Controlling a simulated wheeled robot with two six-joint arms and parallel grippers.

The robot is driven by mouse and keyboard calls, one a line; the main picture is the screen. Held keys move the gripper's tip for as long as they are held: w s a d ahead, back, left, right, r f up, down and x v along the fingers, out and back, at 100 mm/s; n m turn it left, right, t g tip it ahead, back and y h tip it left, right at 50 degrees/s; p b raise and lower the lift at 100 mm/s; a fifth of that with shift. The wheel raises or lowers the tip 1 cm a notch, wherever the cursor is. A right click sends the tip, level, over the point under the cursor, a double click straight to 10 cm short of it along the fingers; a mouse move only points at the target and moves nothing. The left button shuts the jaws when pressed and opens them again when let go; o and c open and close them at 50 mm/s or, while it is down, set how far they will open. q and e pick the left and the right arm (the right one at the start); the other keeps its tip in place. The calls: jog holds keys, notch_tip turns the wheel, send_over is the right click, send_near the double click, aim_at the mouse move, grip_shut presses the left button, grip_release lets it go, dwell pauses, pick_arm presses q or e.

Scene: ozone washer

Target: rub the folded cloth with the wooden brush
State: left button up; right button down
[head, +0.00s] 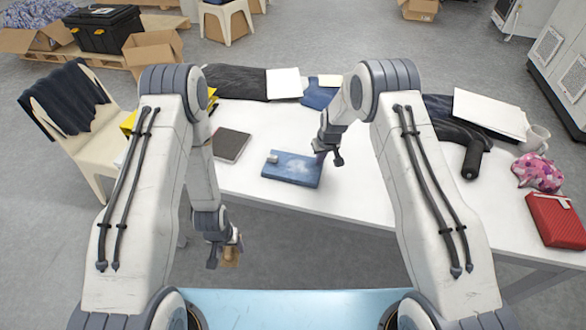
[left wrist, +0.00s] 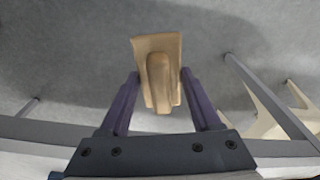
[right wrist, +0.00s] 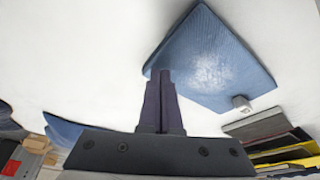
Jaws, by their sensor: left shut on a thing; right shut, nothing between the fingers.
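The folded blue cloth (head: 290,169) lies flat on the white table, with a pale patch in its middle. It also shows in the right wrist view (right wrist: 208,60). The wooden brush (left wrist: 158,70) is held between the fingers of my left gripper (head: 226,252). In the head view the brush (head: 231,257) hangs below table height, in front of the table's near edge. My right gripper (head: 328,154) is shut and empty beside the cloth's right end. Its fingertips (right wrist: 160,74) overlap a cloth corner in the right wrist view; I cannot tell whether they touch.
A small whitish block (head: 272,158) sits at the cloth's left end. A dark book (head: 231,145) lies to the left. Dark garments and white sheets (head: 284,83) lie along the back. A pink patterned bundle (head: 538,172) and red case (head: 556,220) are at right. A chair (head: 92,140) stands left.

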pick_arm(q)
jog(key=shift+f, duration=0.35)
pick_arm(e)
jog(key=shift+f, duration=0.4)
pick_arm(q)
jog(key=shift+r, duration=0.1)
